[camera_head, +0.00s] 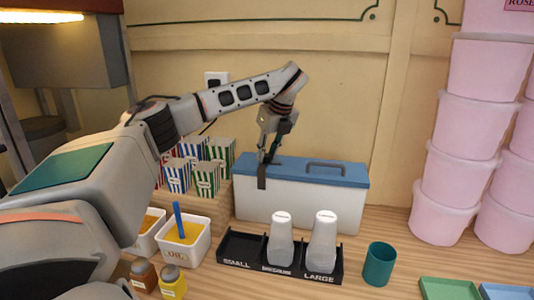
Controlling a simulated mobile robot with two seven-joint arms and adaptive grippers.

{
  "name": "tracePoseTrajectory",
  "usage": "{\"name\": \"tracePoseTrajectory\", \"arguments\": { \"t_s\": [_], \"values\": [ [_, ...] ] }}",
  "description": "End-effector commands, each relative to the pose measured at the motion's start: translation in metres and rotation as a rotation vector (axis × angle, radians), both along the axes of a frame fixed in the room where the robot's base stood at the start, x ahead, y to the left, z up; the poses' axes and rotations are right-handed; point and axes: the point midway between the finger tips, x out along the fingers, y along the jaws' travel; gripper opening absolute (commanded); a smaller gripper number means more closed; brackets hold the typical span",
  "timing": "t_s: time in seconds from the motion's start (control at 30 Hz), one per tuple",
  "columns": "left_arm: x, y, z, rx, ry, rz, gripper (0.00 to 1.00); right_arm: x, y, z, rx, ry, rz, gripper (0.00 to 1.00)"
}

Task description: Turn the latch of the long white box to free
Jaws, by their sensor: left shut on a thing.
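The long white box (310,203) stands against the back wall with its blue lid (345,175) down. A grey handle (326,168) is on top of the lid. A dark latch (261,180) hangs roughly upright on the left part of the box's front, across the lid's edge. My left gripper (266,158) comes down from above and is shut on the latch's upper end. The fingers partly hide the latch, so its exact turn is hard to tell. My right gripper is not in view.
Striped cartons (207,180) and white tubs (190,252) are at left. Pink tubs (440,180) are stacked at right. The counter between cup and pink tubs is clear.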

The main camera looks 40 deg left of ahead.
Motion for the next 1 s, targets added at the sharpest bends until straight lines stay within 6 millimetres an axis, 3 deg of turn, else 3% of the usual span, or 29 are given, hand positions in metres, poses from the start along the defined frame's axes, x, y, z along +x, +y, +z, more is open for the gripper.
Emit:
{"name": "tracePoseTrajectory", "arguments": {
  "t_s": [0.2, 0.23, 0.3, 0.7, 1.0],
  "values": [
    [0.000, 0.000, 0.000, -0.001, 0.000, 0.001, 0.01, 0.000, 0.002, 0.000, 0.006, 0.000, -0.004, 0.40],
    [0.000, 0.000, 0.000, -0.001, 0.000, 0.001, 0.28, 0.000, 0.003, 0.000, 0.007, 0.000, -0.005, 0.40],
    [0.000, 0.000, 0.000, -0.001, 0.000, 0.000, 0.39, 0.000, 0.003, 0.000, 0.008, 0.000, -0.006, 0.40],
    [0.000, -0.002, 0.005, 0.000, -0.001, 0.000, 0.39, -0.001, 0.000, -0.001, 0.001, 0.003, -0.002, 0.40],
    [-0.005, -0.021, 0.052, 0.002, -0.005, -0.001, 0.39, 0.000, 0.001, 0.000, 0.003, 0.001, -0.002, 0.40]
  ]
}}
